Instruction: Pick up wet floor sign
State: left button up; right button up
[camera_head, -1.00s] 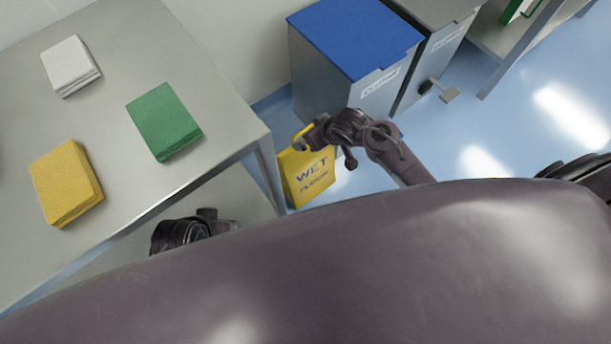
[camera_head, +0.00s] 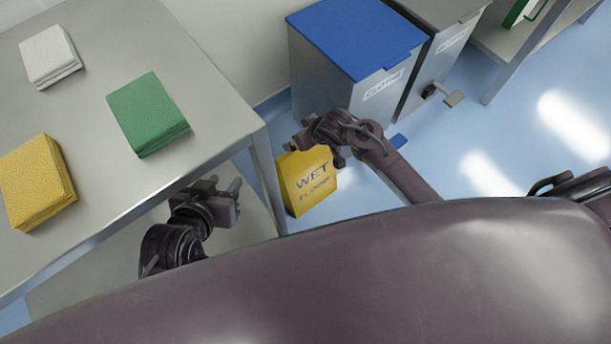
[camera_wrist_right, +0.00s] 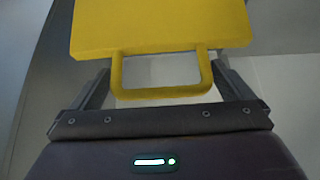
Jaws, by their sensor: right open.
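The yellow wet floor sign (camera_head: 308,183) stands upright on the floor beside the table's end, its lettering facing me. My right gripper (camera_head: 297,138) is at its top and hides its handle in the head view. In the right wrist view the sign (camera_wrist_right: 160,25) fills the top, and its loop handle (camera_wrist_right: 165,92) lies between the two spread fingers of my right gripper (camera_wrist_right: 160,85). The fingers are open, with gaps on both sides of the handle. My left gripper (camera_head: 224,186) is open and empty beside the table's front edge.
The metal table (camera_head: 105,60) at left bears white (camera_head: 50,57), green (camera_head: 148,114) and yellow (camera_head: 36,183) cloth stacks. A blue-lidded bin (camera_head: 355,40) and a grey bin (camera_head: 435,55) stand behind the sign. Blue floor (camera_head: 500,130) is clear at right.

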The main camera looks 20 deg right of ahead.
jog(key=shift+f, duration=0.1)
jog(key=c, duration=1.4)
jog(key=shift+w, duration=0.1)
jog(key=shift+c, duration=0.8)
